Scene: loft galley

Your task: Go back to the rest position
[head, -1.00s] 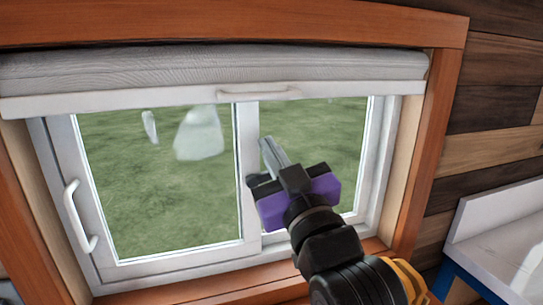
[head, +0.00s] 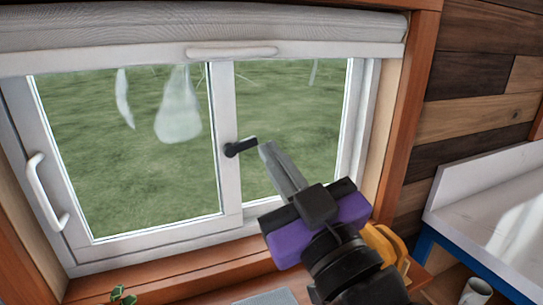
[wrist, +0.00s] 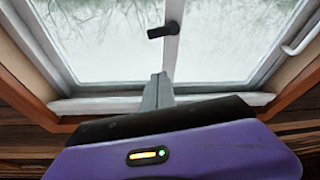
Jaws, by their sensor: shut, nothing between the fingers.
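My gripper (head: 268,150) is in front of the window's right pane in the head view, with its purple body below its grey fingers. The fingers are together and hold nothing. In the wrist view the gripper (wrist: 159,78) points up toward the window's middle post, below the black latch (wrist: 162,30). In the head view the black latch (head: 240,147) sits on the middle post, just left of the fingertips. A small gap shows between the fingertips and the latch.
The window (head: 228,195) has a white frame, a white pull handle (head: 47,192) at left and a rolled blind (head: 200,25) above. A white counter (head: 490,205) with a blue edge is at right. A grey cup (head: 477,292) and a plant (head: 122,296) show at the bottom.

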